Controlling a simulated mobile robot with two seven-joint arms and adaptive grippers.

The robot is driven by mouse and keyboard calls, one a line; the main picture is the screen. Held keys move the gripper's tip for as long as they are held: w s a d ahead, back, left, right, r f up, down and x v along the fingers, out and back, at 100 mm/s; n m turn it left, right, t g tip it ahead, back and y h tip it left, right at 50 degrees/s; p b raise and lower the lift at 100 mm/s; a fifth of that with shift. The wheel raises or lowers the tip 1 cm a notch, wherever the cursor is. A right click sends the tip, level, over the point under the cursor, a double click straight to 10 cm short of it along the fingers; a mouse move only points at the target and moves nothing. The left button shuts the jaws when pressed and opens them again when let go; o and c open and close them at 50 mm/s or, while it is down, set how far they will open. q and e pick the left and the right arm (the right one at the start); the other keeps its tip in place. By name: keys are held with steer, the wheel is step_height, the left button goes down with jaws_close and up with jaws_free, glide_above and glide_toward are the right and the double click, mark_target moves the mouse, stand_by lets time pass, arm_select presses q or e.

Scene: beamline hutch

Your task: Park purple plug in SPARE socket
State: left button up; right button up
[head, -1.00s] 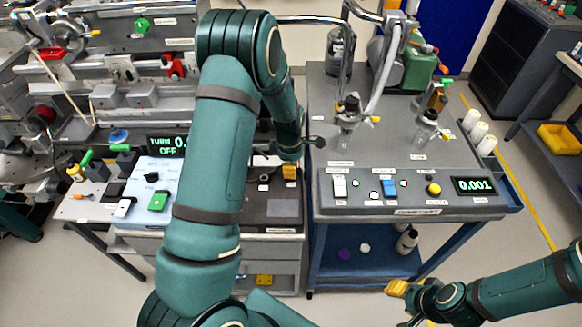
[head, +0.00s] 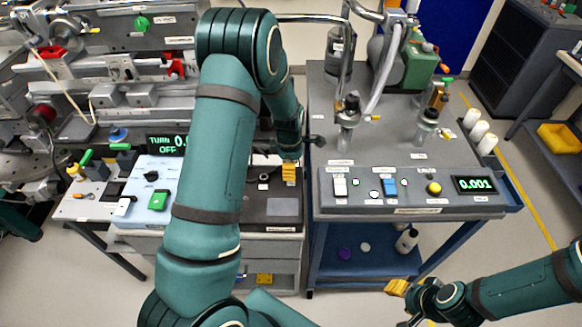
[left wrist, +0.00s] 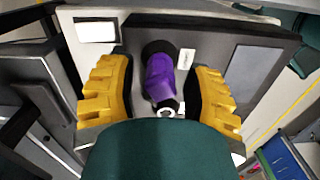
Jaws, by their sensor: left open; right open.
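The purple plug (left wrist: 160,77) shows in the left wrist view, seated in or against a dark round socket (left wrist: 158,48) on a grey panel face. A small white label (left wrist: 186,61) beside the socket is too small to read. My left gripper (left wrist: 160,95) is open, with its yellow fingers on either side of the plug and gaps showing between. In the head view my left gripper (head: 289,173) is at the right end of the left bench, and the plug is hidden there. My right gripper (head: 397,288) is open and empty, low in front of the cart.
A grey cart (head: 400,209) with a switch panel and a 0.001 display (head: 474,184) stands on the right. The left bench carries a control box with a green switch (head: 158,201) and metal fixtures behind it.

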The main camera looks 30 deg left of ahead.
arm_select(q)
step_height(320, 180, up, 12)
steer(key=shift+a+f, duration=0.15)
steer(key=shift+a, duration=0.1)
